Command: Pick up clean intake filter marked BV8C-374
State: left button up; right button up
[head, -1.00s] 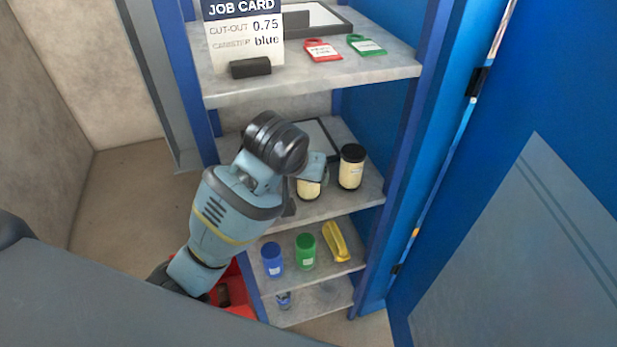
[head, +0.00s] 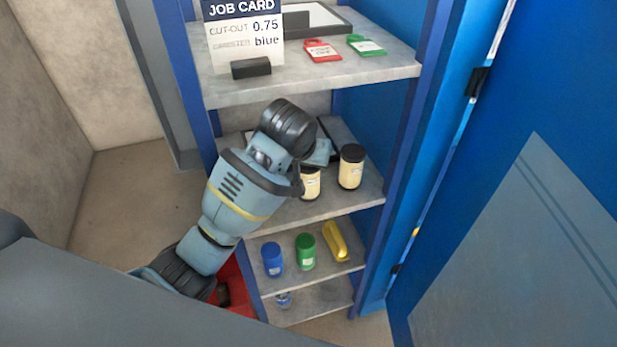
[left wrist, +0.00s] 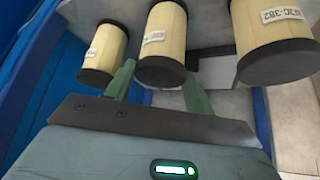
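Cream filters with black end caps stand on the shelf. In the head view one filter (head: 309,184) is partly covered by my left gripper (head: 314,160) and another filter (head: 351,168) stands to its right. The left wrist view shows three: a left filter (left wrist: 103,54), a middle filter (left wrist: 163,42) and a right filter (left wrist: 273,42). The right one's label seems to end in C-382; the other labels are too small to read. My left gripper (left wrist: 160,78) is open, its fingers apart on either side of the middle filter's near end. My right gripper is out of view.
Below are a blue canister (head: 272,259), a green canister (head: 305,251) and a yellow object (head: 335,241). The shelf above (head: 310,85) holds a job card (head: 243,38), a red tag (head: 322,51) and a green tag (head: 366,45). A blue door (head: 520,200) stands at right.

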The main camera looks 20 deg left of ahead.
pick_arm(q)
jog(key=c, duration=0.7)
jog(key=shift+s+r, duration=0.1)
jog(key=shift+r, duration=0.25)
jog(key=shift+s, duration=8.9)
